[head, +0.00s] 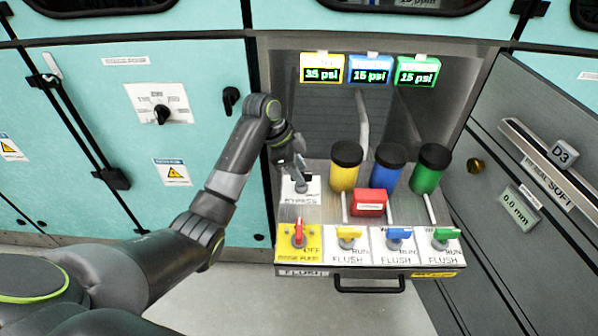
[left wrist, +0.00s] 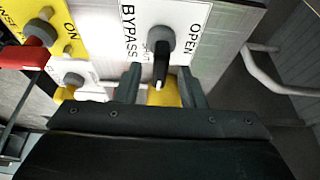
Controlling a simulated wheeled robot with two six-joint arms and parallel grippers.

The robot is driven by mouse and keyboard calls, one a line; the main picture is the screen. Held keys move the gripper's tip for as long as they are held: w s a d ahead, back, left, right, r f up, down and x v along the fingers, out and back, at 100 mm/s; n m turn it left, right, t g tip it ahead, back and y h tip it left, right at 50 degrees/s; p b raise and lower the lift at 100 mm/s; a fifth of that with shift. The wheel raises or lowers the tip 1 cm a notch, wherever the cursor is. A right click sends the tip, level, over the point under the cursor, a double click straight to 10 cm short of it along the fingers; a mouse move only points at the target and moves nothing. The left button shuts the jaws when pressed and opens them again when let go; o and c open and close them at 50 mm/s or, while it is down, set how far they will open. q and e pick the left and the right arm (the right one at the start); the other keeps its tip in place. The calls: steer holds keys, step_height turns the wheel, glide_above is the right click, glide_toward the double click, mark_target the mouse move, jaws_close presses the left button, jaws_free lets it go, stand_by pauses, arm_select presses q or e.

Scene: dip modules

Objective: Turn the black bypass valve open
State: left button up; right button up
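The black bypass valve (left wrist: 162,62) sits on a white plate (left wrist: 140,20) marked BYPASS, with SHUT and OPEN lettering beside it. In the left wrist view its black handle points down toward my gripper, not at the OPEN word. My left gripper (left wrist: 162,88) is open, with one finger on each side of the handle's end and gaps visible. In the head view my left gripper (head: 300,172) is over the bypass plate (head: 299,200) and hides most of the valve. My right gripper is not in view.
A red-handled pump valve (head: 298,234) is just in front. Yellow (head: 349,232), blue (head: 399,234) and green (head: 446,234) flush valves line the front edge. A red block (head: 369,202) and yellow (head: 345,172), blue (head: 387,170) and green (head: 428,172) canisters stand to the right.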

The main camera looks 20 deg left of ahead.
arm_select(q)
steer(key=shift+d+f, duration=0.15)
steer(key=shift+f, duration=0.25)
steer(key=shift+c, duration=0.2)
jaws_close()
